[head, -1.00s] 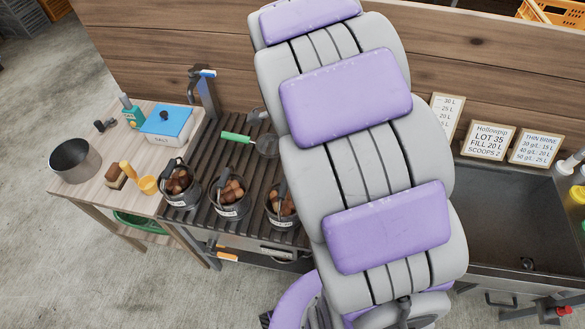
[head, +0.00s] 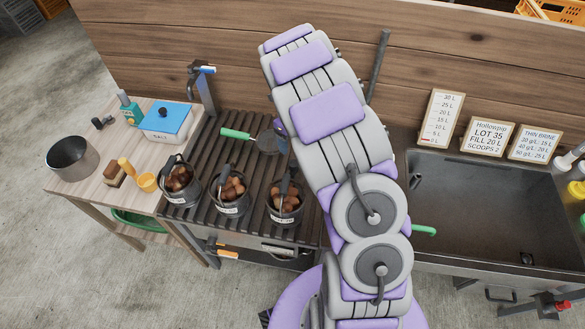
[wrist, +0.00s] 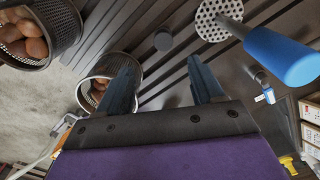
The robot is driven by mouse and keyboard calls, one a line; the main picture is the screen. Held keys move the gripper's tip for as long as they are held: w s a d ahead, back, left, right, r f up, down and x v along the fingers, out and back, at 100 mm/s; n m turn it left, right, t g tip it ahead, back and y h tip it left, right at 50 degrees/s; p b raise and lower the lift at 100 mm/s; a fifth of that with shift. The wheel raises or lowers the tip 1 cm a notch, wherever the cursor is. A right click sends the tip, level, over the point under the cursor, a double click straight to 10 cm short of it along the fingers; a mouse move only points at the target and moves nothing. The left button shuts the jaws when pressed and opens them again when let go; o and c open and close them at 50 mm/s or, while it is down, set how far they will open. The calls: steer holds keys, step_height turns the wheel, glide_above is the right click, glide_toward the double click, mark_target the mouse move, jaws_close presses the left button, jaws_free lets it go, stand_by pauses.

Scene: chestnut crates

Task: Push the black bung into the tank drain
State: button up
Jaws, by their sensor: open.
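My gripper (wrist: 164,82) shows in the wrist view with its two dark fingers spread apart and nothing between them. A small dark round disc (wrist: 162,40), likely the black bung, lies on the slatted rack just past the fingertips. In the head view my arm covers that area, so neither the disc nor my gripper shows clearly there. The tank (head: 475,205) is the dark basin at the right. A small dark round spot, likely the drain (head: 527,258), is in its floor near the front.
Several mesh pots of chestnuts stand along the front of the slatted rack (head: 215,150); one pot (wrist: 92,90) is close by my left finger. A perforated skimmer (wrist: 218,18) and a blue handle (wrist: 283,58) lie right of the disc. Signs (head: 489,136) stand behind the tank.

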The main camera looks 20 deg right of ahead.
mark_target(293, 163)
steer(key=f, duration=0.3)
steer(key=f+b, duration=0.1)
steer(key=f, duration=0.1)
steer(key=d+f, duration=0.1)
steer(key=f, duration=0.2)
steer(key=shift+f, duration=0.35)
steer(key=shift+s+a+f+b, duration=0.15)
steer(key=shift+f+b, duration=0.2)
steer(key=shift+f, duration=0.2)
step_height(293, 163, down, 4)
steer(key=shift+r+b, duration=0.1)
steer(key=shift+b, duration=0.4)
steer(key=shift+c, duration=0.6)
steer(key=c, duration=1.1)
